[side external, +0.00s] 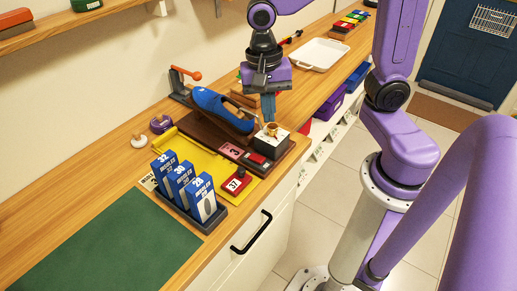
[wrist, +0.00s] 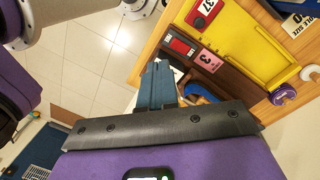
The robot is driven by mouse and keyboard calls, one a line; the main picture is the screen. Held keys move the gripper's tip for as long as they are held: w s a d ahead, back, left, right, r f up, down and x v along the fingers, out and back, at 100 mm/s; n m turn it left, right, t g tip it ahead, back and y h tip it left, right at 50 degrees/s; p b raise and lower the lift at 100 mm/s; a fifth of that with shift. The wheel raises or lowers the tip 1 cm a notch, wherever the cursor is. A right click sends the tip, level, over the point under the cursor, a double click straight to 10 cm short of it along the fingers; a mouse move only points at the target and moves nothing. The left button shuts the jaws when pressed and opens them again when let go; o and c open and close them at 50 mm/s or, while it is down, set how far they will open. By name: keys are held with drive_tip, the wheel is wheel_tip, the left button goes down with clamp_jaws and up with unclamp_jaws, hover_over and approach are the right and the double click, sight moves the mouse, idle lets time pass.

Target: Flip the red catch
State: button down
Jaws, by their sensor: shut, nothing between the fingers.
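A small red piece (side external: 256,159), which looks like the red catch, sits in a dark housing near the front edge of the brown board. It also shows in the wrist view (wrist: 181,46), beside a pink card marked 3 (wrist: 207,60). My gripper (side external: 268,119) points down with its blue-grey fingers shut and empty. Its tips are over or just behind a white-topped dark box (side external: 275,142) with a brass-coloured part on top. I cannot tell whether they touch it. In the wrist view the fingertips (wrist: 157,66) are apart from the red piece and hide part of the box.
A blue shoe (side external: 222,108) rests on the brown board. A red block marked 37 (side external: 237,181) sits on the yellow mat (side external: 200,151). Blue size cards (side external: 183,185) stand in a rack. An orange-handled clamp (side external: 187,74) is behind. The green mat (side external: 105,250) is clear.

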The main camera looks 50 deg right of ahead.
drive_tip(key=w+m, duration=0.5)
drive_tip(key=m, duration=0.3)
approach(260, 159)
drive_tip(key=shift+g, duration=0.3)
drive_tip(key=f, duration=0.7)
drive_tip(key=shift+s, duration=0.25)
drive_tip(key=shift+d, duration=0.15)
